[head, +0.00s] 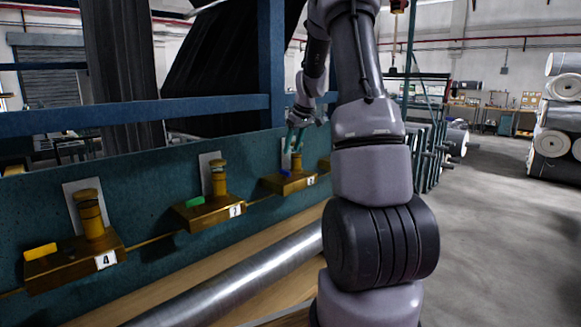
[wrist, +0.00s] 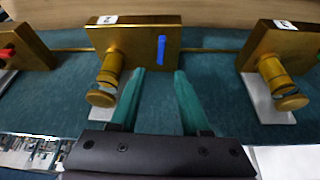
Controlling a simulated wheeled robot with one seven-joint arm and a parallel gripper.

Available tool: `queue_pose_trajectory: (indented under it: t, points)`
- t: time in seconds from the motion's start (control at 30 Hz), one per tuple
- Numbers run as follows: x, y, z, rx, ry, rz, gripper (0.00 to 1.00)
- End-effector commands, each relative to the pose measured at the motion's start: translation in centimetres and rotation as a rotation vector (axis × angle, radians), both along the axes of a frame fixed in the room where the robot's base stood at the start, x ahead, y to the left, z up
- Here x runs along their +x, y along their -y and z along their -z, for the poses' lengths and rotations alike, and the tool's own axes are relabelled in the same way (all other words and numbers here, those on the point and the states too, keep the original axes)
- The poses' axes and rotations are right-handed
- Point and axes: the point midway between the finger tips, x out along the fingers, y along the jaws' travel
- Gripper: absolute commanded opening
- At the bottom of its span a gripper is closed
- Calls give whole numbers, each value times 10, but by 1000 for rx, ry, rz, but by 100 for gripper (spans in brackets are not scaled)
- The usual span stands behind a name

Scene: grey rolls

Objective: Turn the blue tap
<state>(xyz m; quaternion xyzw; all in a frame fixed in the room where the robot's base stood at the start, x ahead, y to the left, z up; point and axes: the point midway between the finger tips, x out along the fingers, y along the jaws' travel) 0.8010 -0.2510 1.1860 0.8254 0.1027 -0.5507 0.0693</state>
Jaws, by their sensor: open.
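The blue tap (wrist: 161,49) is a small flat blue handle on a brass block (wrist: 133,38) in the wrist view. It lies just past the fingertips of my gripper (wrist: 159,72), in line with the gap between them. My gripper is open, its two teal fingers apart with nothing between them. In the head view the blue tap (head: 286,173) shows small on the far block, and my gripper (head: 294,138) is above it, partly hidden by my arm. I cannot tell whether a finger touches the block.
A brass cylinder (wrist: 104,86) stands out from the same block, close beside the left finger. Similar blocks carry a red tap (wrist: 6,53), a green tap (head: 194,202) and a yellow tap (head: 40,251). A metal roll (head: 240,277) lies in front of the teal panel.

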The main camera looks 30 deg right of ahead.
Motion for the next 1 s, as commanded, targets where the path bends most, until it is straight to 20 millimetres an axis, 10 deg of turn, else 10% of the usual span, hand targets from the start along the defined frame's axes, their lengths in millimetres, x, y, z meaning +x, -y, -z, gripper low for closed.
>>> queue_pose_trajectory:
  t: [0.5, 0.93, 1.0]
  points:
    - [31, -9, 81, 1, -3, 0, 46]
    - [35, -10, 90, 1, -1, 1, 46]
    - [35, -10, 90, 1, -1, 1, 20]
